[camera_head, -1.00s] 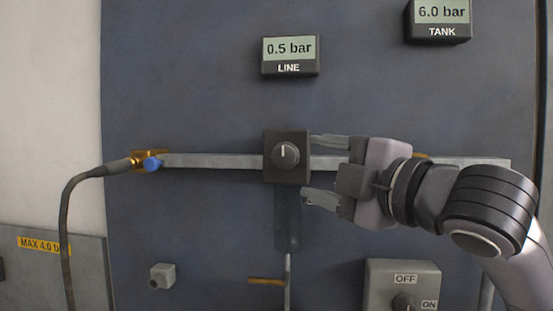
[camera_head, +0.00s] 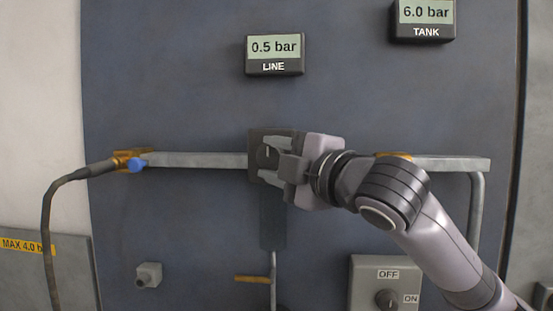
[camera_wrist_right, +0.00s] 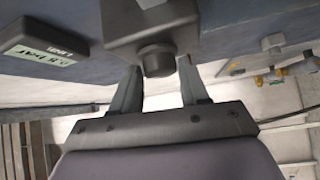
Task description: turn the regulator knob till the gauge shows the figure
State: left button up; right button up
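The regulator (camera_head: 256,139) is a dark square block on the grey pipe, with a round black knob (camera_head: 267,157) on its front. The knob also shows in the right wrist view (camera_wrist_right: 157,61). The LINE gauge (camera_head: 274,50) above it reads 0.5 bar. My right gripper (camera_head: 270,160) is at the knob from the right and partly covers the block. In the right wrist view its two fingers (camera_wrist_right: 160,82) are spread, one on each side of the knob, with gaps showing between them and it. My left gripper is in neither view.
The TANK gauge (camera_head: 425,17) at upper right reads 6.0 bar. A blue-handled brass valve (camera_head: 133,162) with a black hose is at left. An OFF/ON switch box (camera_head: 362,285) is below my right arm. A yellow label (camera_head: 25,245) says MAX 4.0 bar.

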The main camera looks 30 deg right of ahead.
jog(key=c, duration=0.5)
jog(key=shift+f, duration=0.1)
